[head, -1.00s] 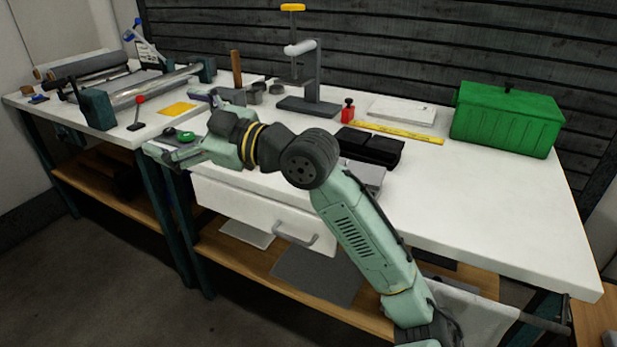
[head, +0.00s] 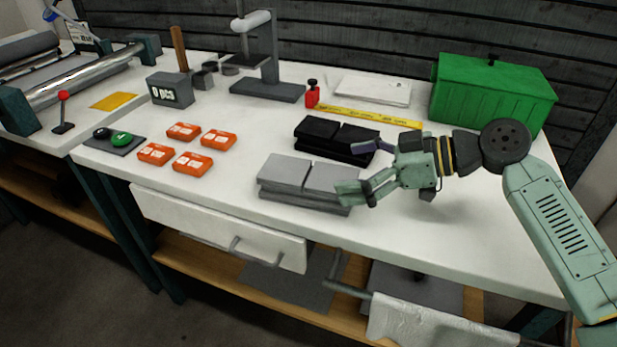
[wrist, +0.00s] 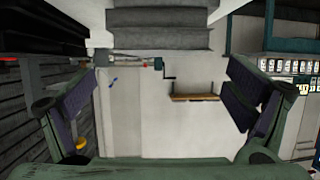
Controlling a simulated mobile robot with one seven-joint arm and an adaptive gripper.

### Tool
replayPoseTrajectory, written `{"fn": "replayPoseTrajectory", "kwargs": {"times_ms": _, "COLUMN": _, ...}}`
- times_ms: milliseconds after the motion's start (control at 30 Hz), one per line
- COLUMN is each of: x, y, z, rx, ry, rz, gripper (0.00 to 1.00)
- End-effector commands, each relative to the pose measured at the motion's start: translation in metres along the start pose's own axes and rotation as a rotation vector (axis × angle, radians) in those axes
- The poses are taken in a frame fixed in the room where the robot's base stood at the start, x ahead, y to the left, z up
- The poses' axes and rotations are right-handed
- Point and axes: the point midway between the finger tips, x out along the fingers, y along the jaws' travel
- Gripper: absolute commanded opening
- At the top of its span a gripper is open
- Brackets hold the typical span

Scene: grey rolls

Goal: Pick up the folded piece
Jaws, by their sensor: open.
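Two grey layered pieces (head: 285,173) lie side by side on the white bench, looking like folded stacks; I cannot tell for sure which thing is the folded piece. Two similar black pieces (head: 318,132) lie behind them. My gripper (head: 362,170) is open, its fingers pointing left at the right end of the grey pieces, partly covering them and the black ones. In the wrist view, nothing shows held between the spread fingers (wrist: 165,75). A grey layered piece (wrist: 160,38) shows ahead at the top middle, and a dark one (wrist: 45,30) at the top left.
Several orange packs (head: 193,163) and a counter box (head: 171,90) stand to the left. A grey stand (head: 268,90), a yellow rule (head: 365,118) and a green box (head: 490,95) are behind. A white cloth (head: 440,325) hangs below. The bench front right is clear.

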Motion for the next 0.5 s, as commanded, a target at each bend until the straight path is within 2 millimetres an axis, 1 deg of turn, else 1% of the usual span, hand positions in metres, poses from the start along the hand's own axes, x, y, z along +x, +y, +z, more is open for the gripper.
{"fn": "replayPoseTrajectory", "kwargs": {"times_ms": 33, "x": 0.007, "y": 0.0, "z": -0.001, "rx": 0.0, "ry": -0.004, "rz": -0.001, "gripper": 0.97}}
{"fn": "replayPoseTrajectory", "kwargs": {"times_ms": 100, "x": 0.013, "y": 0.0, "z": 0.0, "rx": 0.001, "ry": -0.002, "rz": 0.0, "gripper": 0.97}}
{"fn": "replayPoseTrajectory", "kwargs": {"times_ms": 267, "x": 0.024, "y": -0.001, "z": -0.001, "rx": 0.001, "ry": -0.003, "rz": -0.001, "gripper": 0.97}}
{"fn": "replayPoseTrajectory", "kwargs": {"times_ms": 467, "x": 0.049, "y": -0.002, "z": -0.002, "rx": 0.001, "ry": -0.007, "rz": 0.001, "gripper": 0.97}}
{"fn": "replayPoseTrajectory", "kwargs": {"times_ms": 500, "x": 0.056, "y": -0.002, "z": -0.002, "rx": 0.001, "ry": -0.004, "rz": -0.001, "gripper": 0.97}}
